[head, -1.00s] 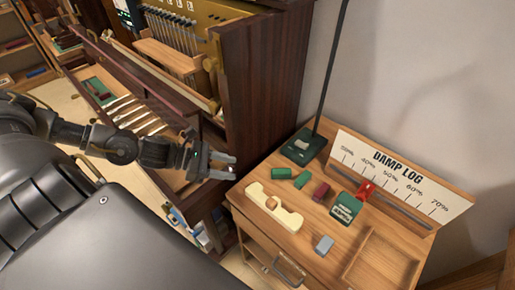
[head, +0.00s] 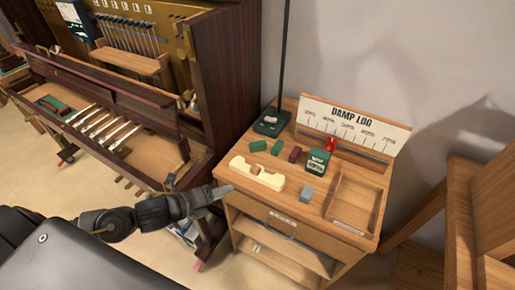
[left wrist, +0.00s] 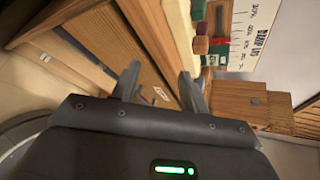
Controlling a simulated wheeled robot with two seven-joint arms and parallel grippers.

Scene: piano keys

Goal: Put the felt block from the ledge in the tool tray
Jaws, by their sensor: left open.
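I cannot tell from the frames which is the felt block. A shallow recessed wooden tray (head: 355,203) with a small label is at the cabinet's right front. My left gripper (head: 222,190) is at the cabinet's left front edge, beside a cream notched piece (head: 257,174). In the left wrist view its fingers (left wrist: 160,82) are apart with nothing between them. My right gripper is not in view.
A green meter (head: 317,161) and red slider (head: 330,145) stand near the DAMP LOG board (head: 354,125). A dark lamp-like base with a tall pole (head: 271,122) is at the back left. The opened piano (head: 215,75) stands left. A wooden chair-like frame is at right.

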